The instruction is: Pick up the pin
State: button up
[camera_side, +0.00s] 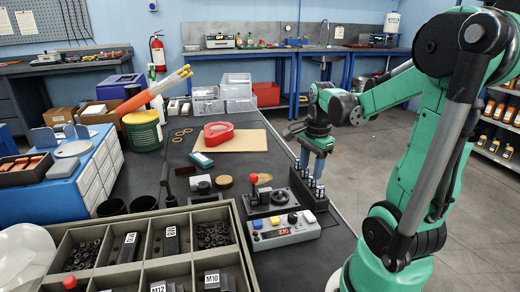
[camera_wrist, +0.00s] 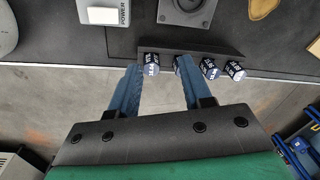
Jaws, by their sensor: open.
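Several small dark pins with blue and white labelled tops stand in a black rack (camera_wrist: 190,49); which one the task means I cannot tell. In the wrist view the leftmost pin (camera_wrist: 151,64) appears between my gripper's blue fingertips (camera_wrist: 157,66). Another pin (camera_wrist: 178,66) is partly hidden by the right finger. Two more pins, (camera_wrist: 209,68) and (camera_wrist: 234,70), stand to the right of the fingers. In the side view my gripper (camera_side: 313,172) points down over the rack (camera_side: 318,203). The fingers are apart; whether they touch a pin I cannot tell.
Left of the rack are a joystick box (camera_side: 268,203) and a grey control box (camera_side: 286,231) with coloured buttons. A sectioned tray (camera_side: 235,208) of parts fills the front left. Floor shows right of the bench edge.

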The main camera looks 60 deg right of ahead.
aim_at(322, 187)
jog(key=s+d+m, duration=0.1)
jog(key=s+d+f+m, duration=0.1)
jog(key=m, duration=0.1)
jog(key=shift+s+d+g+y, duration=0.1)
jog(key=shift+s+g+y, duration=0.2)
jog(key=shift+y, duration=0.1)
jog(key=shift+f+m, duration=0.15)
jog(key=shift+m, duration=0.15)
jog(key=shift+f, duration=2.6)
grip_shut()
